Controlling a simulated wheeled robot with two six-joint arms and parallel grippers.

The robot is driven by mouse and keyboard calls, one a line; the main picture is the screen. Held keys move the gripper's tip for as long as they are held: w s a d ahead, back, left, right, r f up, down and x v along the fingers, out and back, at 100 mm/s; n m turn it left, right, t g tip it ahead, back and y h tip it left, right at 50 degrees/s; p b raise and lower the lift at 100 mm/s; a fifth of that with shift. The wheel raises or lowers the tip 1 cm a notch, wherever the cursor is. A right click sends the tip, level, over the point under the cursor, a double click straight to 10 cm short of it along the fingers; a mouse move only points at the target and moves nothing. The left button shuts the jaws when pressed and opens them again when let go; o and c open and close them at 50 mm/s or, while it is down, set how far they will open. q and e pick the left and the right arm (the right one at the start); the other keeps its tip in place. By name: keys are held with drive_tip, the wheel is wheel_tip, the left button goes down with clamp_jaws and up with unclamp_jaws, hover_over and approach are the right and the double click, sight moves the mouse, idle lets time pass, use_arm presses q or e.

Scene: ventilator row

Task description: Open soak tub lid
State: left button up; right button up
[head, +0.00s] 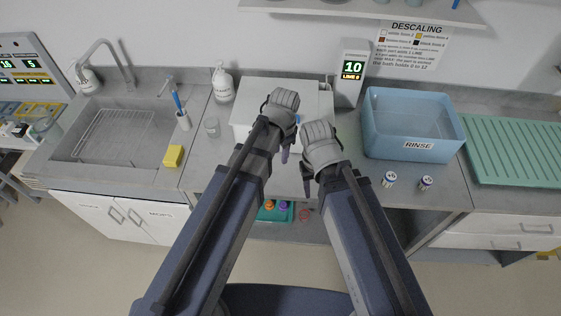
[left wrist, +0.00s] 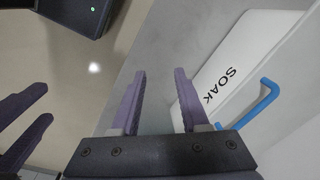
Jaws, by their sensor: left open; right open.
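The soak tub (head: 255,88) is a white box on the counter at the back middle, its flat lid shut and partly hidden by my arms. In the left wrist view its white side (left wrist: 215,60) carries the word SOAK, and a blue bar handle (left wrist: 264,103) stands out at the right. My left gripper (head: 285,152) is in front of the tub, open and empty; its two fingers (left wrist: 160,100) are apart, to the left of the handle and not touching it. My right gripper (head: 307,180) is open and empty beside it; its fingers also show in the left wrist view (left wrist: 22,120).
A display (head: 352,70) reading 10 stands right of the tub, then a blue RINSE bin (head: 412,128) and a green ribbed rack (head: 520,150). At left are a sink (head: 105,150), yellow sponge (head: 173,156), cup and bottle.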

use_arm(q)
drive_tip(key=shift+s+f+n, duration=0.3)
drive_tip(key=shift+s+f, duration=0.05)
drive_tip(key=shift+s, duration=0.3)
use_arm(e)
drive_tip(key=shift+f, duration=0.35)
